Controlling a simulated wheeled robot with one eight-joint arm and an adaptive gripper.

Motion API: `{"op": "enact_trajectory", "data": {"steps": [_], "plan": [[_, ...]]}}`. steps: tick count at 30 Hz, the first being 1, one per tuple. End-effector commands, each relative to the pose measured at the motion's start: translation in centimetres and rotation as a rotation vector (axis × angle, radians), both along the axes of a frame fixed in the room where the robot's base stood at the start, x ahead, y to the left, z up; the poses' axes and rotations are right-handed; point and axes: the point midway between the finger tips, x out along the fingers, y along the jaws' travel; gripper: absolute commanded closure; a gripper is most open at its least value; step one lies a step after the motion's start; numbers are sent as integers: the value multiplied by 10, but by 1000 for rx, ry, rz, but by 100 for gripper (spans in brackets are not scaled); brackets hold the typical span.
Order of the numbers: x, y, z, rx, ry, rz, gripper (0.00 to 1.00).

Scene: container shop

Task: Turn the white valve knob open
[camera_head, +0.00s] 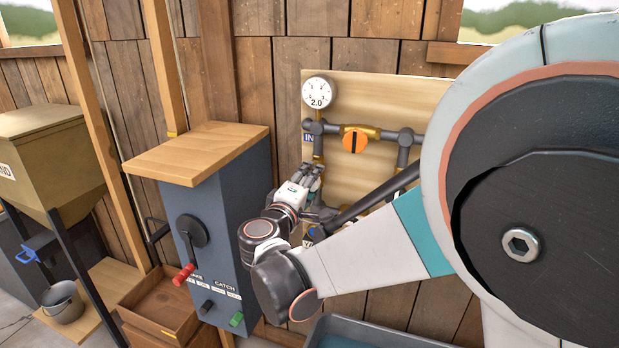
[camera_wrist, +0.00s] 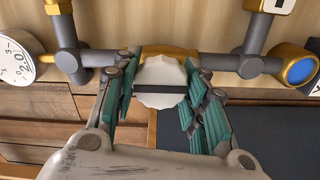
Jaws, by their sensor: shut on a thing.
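The white valve knob (camera_wrist: 161,83) is in the middle of the wrist view, with a dark bar across its face that lies level in that picture. It sits on a brass body in a grey pipe run. My gripper (camera_wrist: 163,98) has its green-padded fingers on both sides of the knob and is shut on it. In the head view my gripper (camera_head: 314,180) is at the left side of the pipe board, below the gauge. The white knob is hidden there behind my gripper and wrist.
A round gauge (camera_head: 318,91) marked 2.0 and an orange knob (camera_head: 355,142) are on the wooden board (camera_head: 390,95). A blue knob (camera_wrist: 300,70) is at the right in the wrist view. A grey-blue cabinet (camera_head: 240,170) with levers stands close left of my arm.

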Motion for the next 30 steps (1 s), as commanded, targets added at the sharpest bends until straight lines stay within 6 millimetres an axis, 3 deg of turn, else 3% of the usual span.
{"op": "enact_trajectory", "data": {"steps": [15,16,18,30], "plan": [[0,1,0,-17,6,2,84],[0,1,0,-17,6,2,54],[0,1,0,-16,6,1,39],[0,0,0,-3,1,0,39]]}}
